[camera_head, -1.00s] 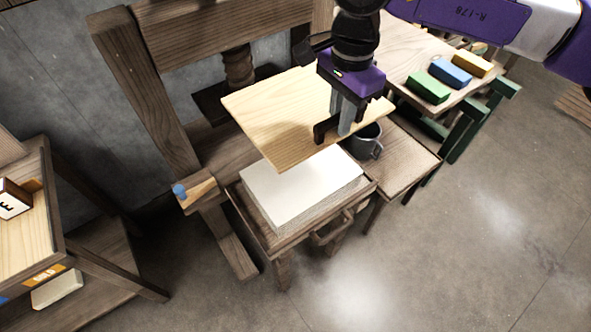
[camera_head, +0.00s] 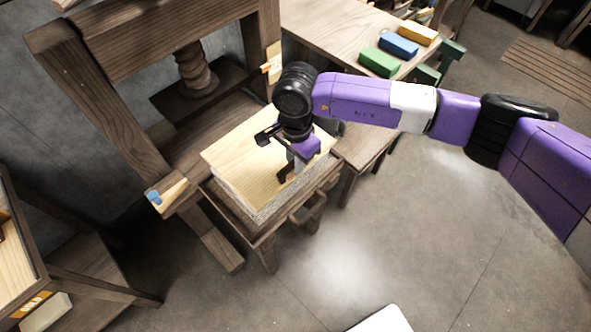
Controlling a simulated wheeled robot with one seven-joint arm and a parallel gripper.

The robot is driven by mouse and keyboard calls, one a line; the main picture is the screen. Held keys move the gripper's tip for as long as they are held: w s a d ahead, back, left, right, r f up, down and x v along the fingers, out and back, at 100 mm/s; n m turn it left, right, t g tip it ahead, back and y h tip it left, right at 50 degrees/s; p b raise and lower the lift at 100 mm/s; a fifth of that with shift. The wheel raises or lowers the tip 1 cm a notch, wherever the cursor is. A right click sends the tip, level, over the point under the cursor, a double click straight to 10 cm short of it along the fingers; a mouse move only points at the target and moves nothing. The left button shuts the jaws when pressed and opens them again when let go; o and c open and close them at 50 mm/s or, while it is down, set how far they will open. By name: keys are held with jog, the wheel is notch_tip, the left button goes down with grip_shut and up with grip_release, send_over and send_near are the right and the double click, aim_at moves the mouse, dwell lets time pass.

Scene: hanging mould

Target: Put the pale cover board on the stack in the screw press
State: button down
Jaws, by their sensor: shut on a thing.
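The pale cover board (camera_head: 238,154) lies flat over the white and grey stack (camera_head: 268,207), covering its top. I cannot tell whether it rests fully on it or hovers just above. My gripper (camera_head: 287,172) points down and is shut on the board's right edge. The stack sits on the wooden bed (camera_head: 262,237) at the front of the screw press (camera_head: 107,108). The press's wooden screw (camera_head: 195,72) and dark platen (camera_head: 200,98) are behind and above, to the left of the board.
A table (camera_head: 335,35) behind holds a green block (camera_head: 380,62), a blue block (camera_head: 400,45) and a yellow block (camera_head: 418,34). A wooden shelf unit (camera_head: 98,285) stands at lower left. My arm spans the right side.

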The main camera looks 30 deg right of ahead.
jog(key=shift+f, duration=2.5)
jog(key=shift+f, duration=0.15)
jog(key=c, duration=1.5)
grip_release()
jog(key=shift+o, duration=0.2)
notch_tip(320, 180, up, 12)
jog(key=shift+r+b, duration=0.15)
jog(key=shift+b, duration=0.35)
